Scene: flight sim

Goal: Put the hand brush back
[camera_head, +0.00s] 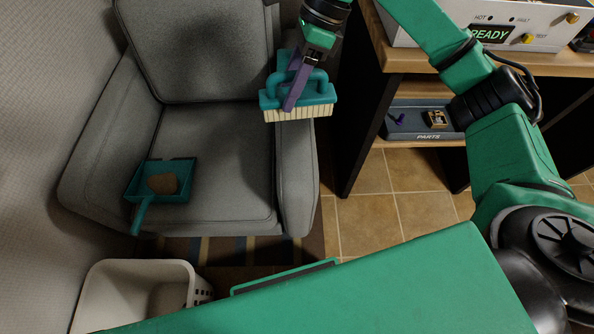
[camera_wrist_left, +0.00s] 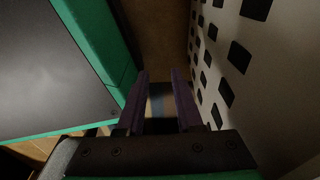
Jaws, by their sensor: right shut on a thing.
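The teal hand brush (camera_head: 312,99) with pale bristles is held by its handle in my right gripper (camera_head: 296,88), whose purple fingers are shut on it. The brush hangs bristles down in front of or over the right armrest of the grey armchair; I cannot tell whether it touches it. A teal dustpan (camera_head: 178,193) with a brown lump (camera_head: 162,183) in it lies on the chair seat. My left gripper (camera_wrist_left: 160,88) shows in the left wrist view with its purple fingers apart and nothing between them. It is hidden in the head view.
The grey armchair (camera_head: 232,150) stands at the left. A white perforated basket (camera_head: 95,290) is at the lower left; its wall (camera_wrist_left: 245,90) is close beside my left gripper. A wooden shelf unit (camera_head: 405,62) with a parts tray (camera_head: 400,134) is at the right. Tiled floor shows between.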

